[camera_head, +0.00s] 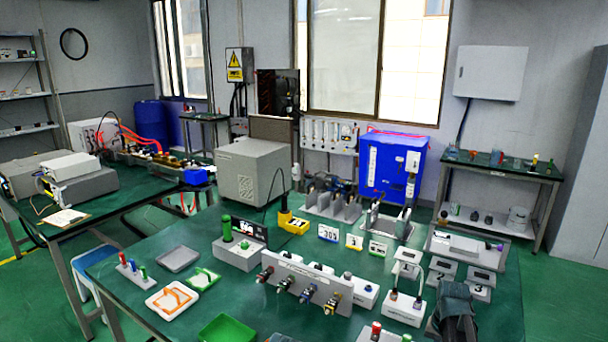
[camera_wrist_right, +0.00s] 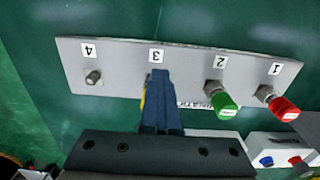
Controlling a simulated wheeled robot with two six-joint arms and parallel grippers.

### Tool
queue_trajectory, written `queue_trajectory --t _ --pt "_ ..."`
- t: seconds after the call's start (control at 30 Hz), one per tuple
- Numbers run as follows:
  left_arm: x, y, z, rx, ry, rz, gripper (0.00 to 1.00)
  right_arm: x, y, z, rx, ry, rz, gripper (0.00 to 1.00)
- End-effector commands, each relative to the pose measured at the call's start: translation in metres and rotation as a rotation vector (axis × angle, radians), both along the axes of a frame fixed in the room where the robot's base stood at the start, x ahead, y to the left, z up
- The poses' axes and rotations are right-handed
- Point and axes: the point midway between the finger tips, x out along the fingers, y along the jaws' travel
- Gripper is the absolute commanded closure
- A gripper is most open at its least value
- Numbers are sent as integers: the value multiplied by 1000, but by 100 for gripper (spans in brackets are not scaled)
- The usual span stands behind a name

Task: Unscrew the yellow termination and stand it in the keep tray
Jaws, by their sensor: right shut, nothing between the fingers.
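In the right wrist view, a grey plate (camera_wrist_right: 120,68) carries ports numbered 1 to 4. My right gripper (camera_wrist_right: 161,74) is shut and empty, its fingertips over port 3. A thin yellow sliver (camera_wrist_right: 143,101) shows beside the fingers, probably the yellow termination; the fingers hide the rest, and I cannot tell whether they touch it. Port 4 is a bare stud (camera_wrist_right: 93,77). My dark right arm (camera_head: 456,312) is at the lower right of the head view. My left gripper is not in view. Which head-view tray is the keep tray, I cannot tell.
A green cap (camera_wrist_right: 224,104) is on port 2 and a red cap (camera_wrist_right: 284,108) on port 1, close beside my fingers. The head view shows a green tray (camera_head: 226,331), a grey tray (camera_head: 179,258) and a panel with several connectors (camera_head: 295,270) on the bench.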

Motion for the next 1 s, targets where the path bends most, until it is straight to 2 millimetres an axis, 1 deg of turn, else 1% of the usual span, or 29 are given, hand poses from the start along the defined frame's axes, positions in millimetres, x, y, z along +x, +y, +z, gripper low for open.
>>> queue_trajectory --t 0.03,0.5,1.0 --pt "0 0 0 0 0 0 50 0 -4 0 -7 -3 -3 100" --pt "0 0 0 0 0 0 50 -5 -15 0 -6 -2 -4 100" --pt "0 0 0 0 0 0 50 -5 -18 0 -8 -3 -4 100"
